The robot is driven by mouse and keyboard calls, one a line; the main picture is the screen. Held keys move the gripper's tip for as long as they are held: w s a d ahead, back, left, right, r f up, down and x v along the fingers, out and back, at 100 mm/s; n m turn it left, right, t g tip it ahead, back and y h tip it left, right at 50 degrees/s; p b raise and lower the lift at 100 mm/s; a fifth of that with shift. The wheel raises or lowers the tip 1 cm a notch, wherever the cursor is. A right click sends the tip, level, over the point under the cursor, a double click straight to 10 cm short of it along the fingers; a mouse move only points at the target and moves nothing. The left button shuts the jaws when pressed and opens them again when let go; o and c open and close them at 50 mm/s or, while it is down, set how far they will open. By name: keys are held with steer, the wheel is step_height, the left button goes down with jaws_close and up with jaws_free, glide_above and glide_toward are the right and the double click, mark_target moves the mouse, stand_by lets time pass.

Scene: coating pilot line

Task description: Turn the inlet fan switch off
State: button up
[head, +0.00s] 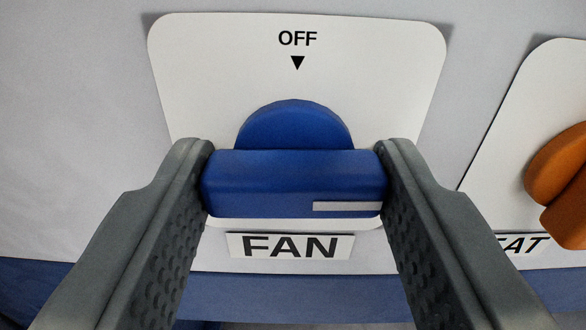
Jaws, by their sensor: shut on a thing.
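The fan switch (292,180) is a blue rotary knob with a wide bar handle in front of a round base. It sits on a white plate (200,70) with a "FAN" label (290,246) below it and "OFF" with a down-pointing triangle above it. The bar lies level across the picture, and a pale marker stripe (347,206) runs along its lower right part, toward the right end. My gripper (294,180) is shut on the bar, one finger against each end. The fingers hide the bar's two ends.
To the right is another white plate (510,130) with an orange knob (562,180) and a partly hidden label ending in "AT". My right finger is close to that plate's left edge. A blue band (50,285) runs along the panel's bottom.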

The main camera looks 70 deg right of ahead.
steer(key=n, duration=0.3)
steer(key=shift+n, duration=0.4)
steer(key=n, duration=0.4)
steer(key=shift+n, duration=0.4)
steer(key=n, duration=0.3)
steer(key=shift+n, duration=0.4)
steer(key=n, duration=0.4)
steer(key=shift+n, duration=0.3)
steer(key=o, duration=1.2)
steer(key=shift+a, duration=0.1)
